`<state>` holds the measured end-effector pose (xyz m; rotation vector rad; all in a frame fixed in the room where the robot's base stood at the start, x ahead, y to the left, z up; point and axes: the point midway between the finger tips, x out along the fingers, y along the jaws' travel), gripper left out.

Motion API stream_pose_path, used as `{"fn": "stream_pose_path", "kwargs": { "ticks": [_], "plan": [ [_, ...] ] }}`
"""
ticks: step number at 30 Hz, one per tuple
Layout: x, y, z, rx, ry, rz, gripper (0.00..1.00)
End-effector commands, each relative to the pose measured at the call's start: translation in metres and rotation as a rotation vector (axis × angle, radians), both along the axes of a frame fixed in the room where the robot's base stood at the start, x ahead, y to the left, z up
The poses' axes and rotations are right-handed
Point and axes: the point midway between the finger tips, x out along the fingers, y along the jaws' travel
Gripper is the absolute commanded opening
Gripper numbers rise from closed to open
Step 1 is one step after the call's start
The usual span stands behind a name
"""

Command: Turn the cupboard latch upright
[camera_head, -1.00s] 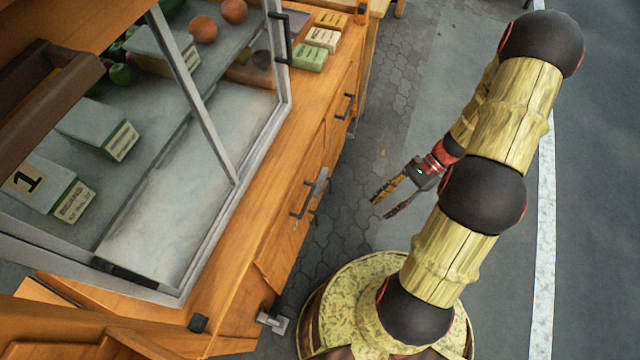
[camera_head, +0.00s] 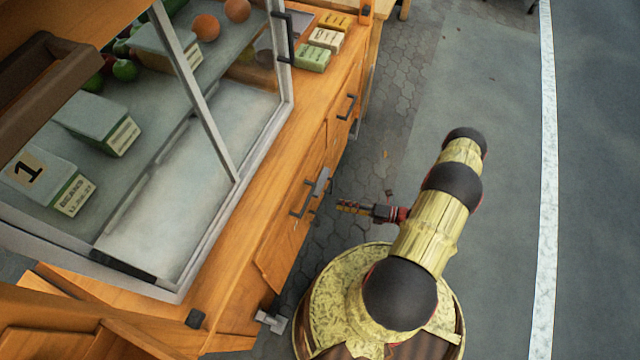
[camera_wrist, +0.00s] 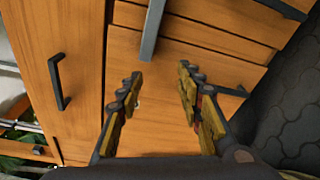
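The cupboard latch (camera_head: 321,182) is a short grey bar on the wooden front, beside a dark handle. In the wrist view a grey bar (camera_wrist: 151,32), which looks like this latch, runs down from the top edge, slightly tilted. Its lower end shows just beyond and between my fingertips. My gripper (camera_head: 341,206) points left at the cupboard front in the head view, close to the latch. In the wrist view my gripper (camera_wrist: 160,82) is open with nothing between its fingers. I cannot tell whether the fingers touch the bar; they appear apart from it.
A dark handle (camera_wrist: 58,82) sits on a door at the left in the wrist view. Another dark handle (camera_head: 346,106) is farther along the front. A glass case (camera_head: 200,185) stands on the counter. Paving (camera_head: 400,130) beside the cupboard is clear.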

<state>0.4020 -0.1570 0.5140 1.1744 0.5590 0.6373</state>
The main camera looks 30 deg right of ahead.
Motion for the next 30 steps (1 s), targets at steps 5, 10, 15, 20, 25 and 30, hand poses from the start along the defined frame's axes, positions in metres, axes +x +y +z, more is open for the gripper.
{"fn": "stream_pose_path", "kwargs": {
  "ticks": [5, 10, 15, 20, 25, 30],
  "plan": [
    [0.029, -0.038, 0.013, 0.147, 0.073, -0.125, 0.36],
    [0.033, -0.041, 0.02, 0.255, 0.133, -0.144, 0.36],
    [0.042, -0.033, 0.019, 0.271, 0.148, -0.139, 0.36],
    [0.061, -0.017, 0.019, 0.27, 0.15, -0.137, 0.36],
    [0.08, -0.002, 0.019, 0.268, 0.149, -0.138, 0.36],
    [0.091, 0.006, 0.019, 0.268, 0.148, -0.139, 0.36]
  ]
}}
